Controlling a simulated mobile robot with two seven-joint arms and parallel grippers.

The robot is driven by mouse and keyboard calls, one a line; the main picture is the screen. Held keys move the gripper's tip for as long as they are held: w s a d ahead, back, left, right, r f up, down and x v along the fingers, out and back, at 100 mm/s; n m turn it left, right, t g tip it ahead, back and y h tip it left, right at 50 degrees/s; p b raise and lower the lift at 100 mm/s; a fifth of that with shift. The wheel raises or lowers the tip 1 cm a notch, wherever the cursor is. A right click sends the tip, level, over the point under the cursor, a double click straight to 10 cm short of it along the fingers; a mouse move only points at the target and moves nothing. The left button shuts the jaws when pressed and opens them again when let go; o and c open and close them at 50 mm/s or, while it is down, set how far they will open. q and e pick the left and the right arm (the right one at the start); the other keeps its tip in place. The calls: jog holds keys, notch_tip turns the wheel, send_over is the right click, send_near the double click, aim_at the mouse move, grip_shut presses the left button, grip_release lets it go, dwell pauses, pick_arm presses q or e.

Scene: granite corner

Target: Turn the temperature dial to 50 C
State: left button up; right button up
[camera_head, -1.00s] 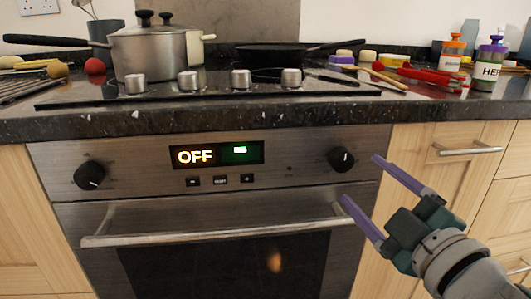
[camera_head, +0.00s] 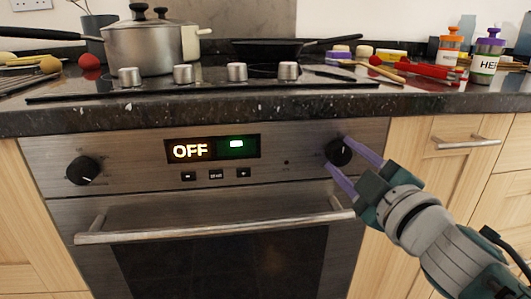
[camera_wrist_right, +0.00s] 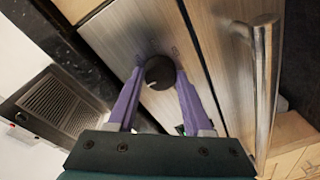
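The oven's right black dial (camera_head: 337,152) sits on the steel control panel; it also shows in the right wrist view (camera_wrist_right: 160,72), with a pale pointer line. The left black dial (camera_head: 83,170) is at the far end of the panel. I cannot read markings saying which is for temperature. The display (camera_head: 212,149) reads OFF with a small green light. My right gripper (camera_head: 339,154) is open, its purple fingers on either side of the right dial. I cannot tell whether they touch it. My left gripper is not in view.
The oven handle (camera_head: 215,231) runs below the panel. The worktop edge (camera_head: 200,117) juts out above it. On the hob stand a pot (camera_head: 146,47) and a pan (camera_head: 268,48). A drawer handle (camera_head: 466,142) is to the right.

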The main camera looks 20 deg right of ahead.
grip_shut()
dwell(0.3)
jog(key=m, duration=0.5)
jog(key=shift+m+t, duration=0.3)
jog(key=shift+m, duration=0.1)
jog(key=m, duration=0.3)
jog(key=m+h+p, duration=0.1)
jog(key=m, duration=0.2)
jog(key=shift+f+m+t, duration=0.1)
jog(key=shift+m+t, duration=0.2)
jog(key=o, duration=0.6)
grip_release()
